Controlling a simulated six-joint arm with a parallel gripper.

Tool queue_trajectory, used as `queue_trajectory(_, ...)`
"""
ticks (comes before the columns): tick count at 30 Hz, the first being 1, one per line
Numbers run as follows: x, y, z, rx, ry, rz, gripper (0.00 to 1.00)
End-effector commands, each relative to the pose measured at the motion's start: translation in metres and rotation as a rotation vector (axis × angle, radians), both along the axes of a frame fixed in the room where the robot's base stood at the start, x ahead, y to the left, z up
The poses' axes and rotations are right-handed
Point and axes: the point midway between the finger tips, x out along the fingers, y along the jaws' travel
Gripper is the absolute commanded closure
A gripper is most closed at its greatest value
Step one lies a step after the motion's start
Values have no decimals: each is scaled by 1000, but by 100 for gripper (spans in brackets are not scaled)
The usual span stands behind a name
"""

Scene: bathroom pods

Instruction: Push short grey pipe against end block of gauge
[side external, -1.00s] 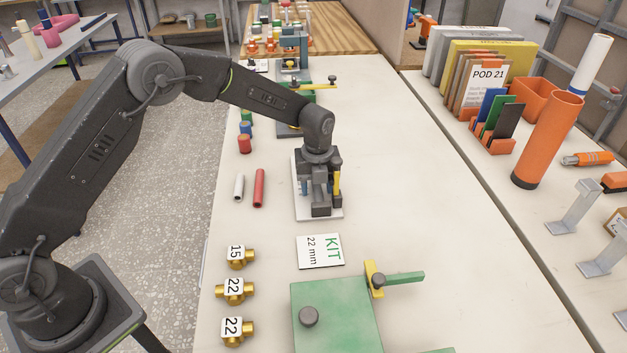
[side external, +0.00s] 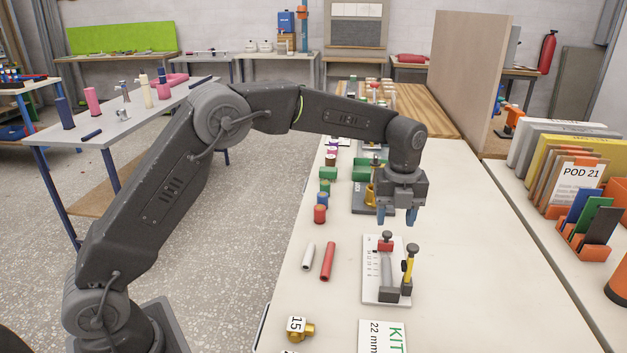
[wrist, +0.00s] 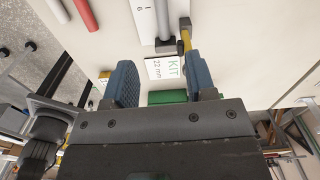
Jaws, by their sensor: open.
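The gauge is a white plate (side external: 371,289) with printed marks, lying on the bench. A grey pipe (side external: 387,271) lies along it, between a red-topped clamp (side external: 385,244) and the dark grey end block (side external: 388,295). Its near end looks close to the block; I cannot tell if they touch. In the wrist view the same pipe (wrist: 162,18) and block (wrist: 165,45) show at the top. Another light grey short pipe (side external: 308,256) lies on the bench to the left. My gripper (side external: 397,216) is open and empty, raised above and beyond the gauge.
A red pipe (side external: 328,262) lies beside the loose grey one. A yellow lever (side external: 409,265) stands at the gauge's right side. A KIT 22 mm card (side external: 382,337) and a brass fitting (side external: 300,328) are nearer. The bench right of the gauge is clear.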

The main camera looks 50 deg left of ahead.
Motion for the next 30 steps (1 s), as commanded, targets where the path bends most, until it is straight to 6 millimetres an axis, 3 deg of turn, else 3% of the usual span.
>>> queue_trajectory(15, -66, 21, 73, -46, -115, 547, 49)
queue_trajectory(30, -145, 37, 114, -144, -205, 1078, 49)
